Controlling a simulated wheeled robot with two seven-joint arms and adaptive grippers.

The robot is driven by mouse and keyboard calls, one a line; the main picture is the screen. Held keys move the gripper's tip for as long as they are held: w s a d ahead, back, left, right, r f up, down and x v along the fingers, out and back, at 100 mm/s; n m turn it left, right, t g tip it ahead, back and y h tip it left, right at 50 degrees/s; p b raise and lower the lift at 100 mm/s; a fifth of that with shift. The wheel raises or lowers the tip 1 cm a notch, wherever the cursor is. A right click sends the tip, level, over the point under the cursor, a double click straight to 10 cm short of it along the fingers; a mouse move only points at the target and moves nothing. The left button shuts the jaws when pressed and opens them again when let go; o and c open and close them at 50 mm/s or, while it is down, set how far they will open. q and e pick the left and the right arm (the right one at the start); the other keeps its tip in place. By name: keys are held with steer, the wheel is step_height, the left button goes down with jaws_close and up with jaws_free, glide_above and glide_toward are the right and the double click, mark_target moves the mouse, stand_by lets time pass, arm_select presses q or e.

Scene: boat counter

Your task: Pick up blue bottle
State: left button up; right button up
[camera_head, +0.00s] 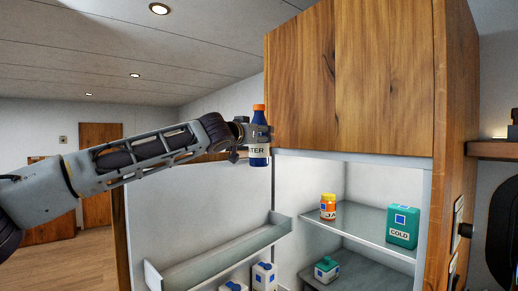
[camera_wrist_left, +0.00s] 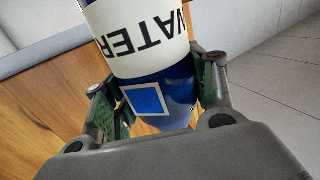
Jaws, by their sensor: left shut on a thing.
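The blue bottle (camera_head: 258,136) has an orange cap and a white label ending in "TER". My left gripper (camera_head: 243,142) is shut on it and holds it upright in the air, in front of the cabinet's left side. In the left wrist view the bottle (camera_wrist_left: 138,40) shows its white "WATER" band and a blue square, and the fingers of the left gripper (camera_wrist_left: 157,90) press on both its sides. My right gripper is not in view.
An open cabinet (camera_head: 350,75) stands at right. Its shelf (camera_head: 352,222) holds an orange jar (camera_head: 328,207) and a green "COLD" box (camera_head: 403,226). A green carton (camera_head: 327,270) sits lower. The open door's rack (camera_head: 220,254) has white cartons (camera_head: 264,277) below it.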

mark_target(255, 121)
arm_select(q)
steer(key=shift+r, duration=2)
